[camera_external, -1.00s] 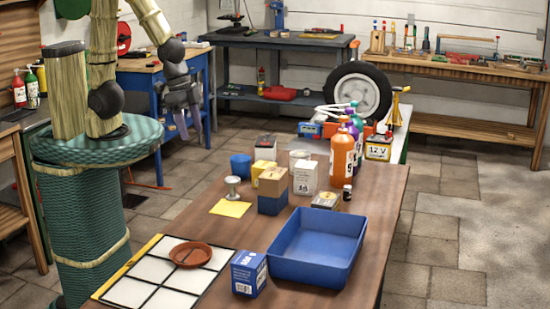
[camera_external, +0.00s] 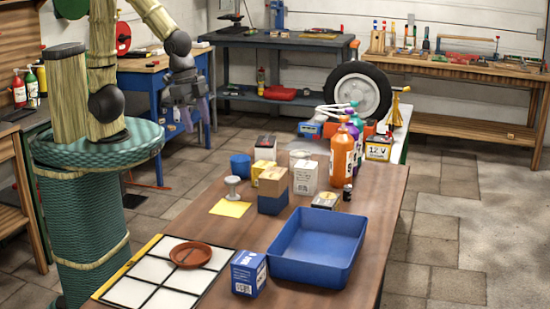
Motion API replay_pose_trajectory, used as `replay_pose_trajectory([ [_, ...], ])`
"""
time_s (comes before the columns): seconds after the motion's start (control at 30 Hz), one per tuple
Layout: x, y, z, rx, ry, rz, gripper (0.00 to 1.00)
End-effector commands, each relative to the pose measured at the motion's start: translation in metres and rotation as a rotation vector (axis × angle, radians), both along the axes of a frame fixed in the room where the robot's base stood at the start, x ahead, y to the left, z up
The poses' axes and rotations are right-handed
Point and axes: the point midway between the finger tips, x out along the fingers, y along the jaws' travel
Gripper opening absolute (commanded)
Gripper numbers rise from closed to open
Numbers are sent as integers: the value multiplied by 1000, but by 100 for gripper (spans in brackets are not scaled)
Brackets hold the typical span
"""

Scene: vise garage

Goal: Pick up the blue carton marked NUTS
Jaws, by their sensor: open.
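A blue carton (camera_external: 249,274) with white print and a barcode stands upright at the front of the brown table, between the white grid panel and the blue bin. Its print is too small to read as NUTS. A second box (camera_external: 272,205), blue below and tan above, stands farther back on the table. My gripper (camera_external: 188,122) hangs in the air beyond the far left of the table, well apart from both boxes. It is open, fingers pointing down, with nothing seen between them.
A blue bin (camera_external: 318,245) is right of the carton. A white grid panel (camera_external: 150,285) with a terracotta dish (camera_external: 190,254) lies to its left. Bare tabletop lies left of the bin.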

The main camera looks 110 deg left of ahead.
Motion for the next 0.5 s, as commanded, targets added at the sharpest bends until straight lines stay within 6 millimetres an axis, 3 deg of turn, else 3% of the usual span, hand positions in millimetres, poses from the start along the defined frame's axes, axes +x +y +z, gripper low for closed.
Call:
replay_pose_trajectory([
  [0.27, 21, 3, -47, 85, 18, -168, 62],
  [0.5, 50, 9, -105, 261, 34, -439, 62],
])
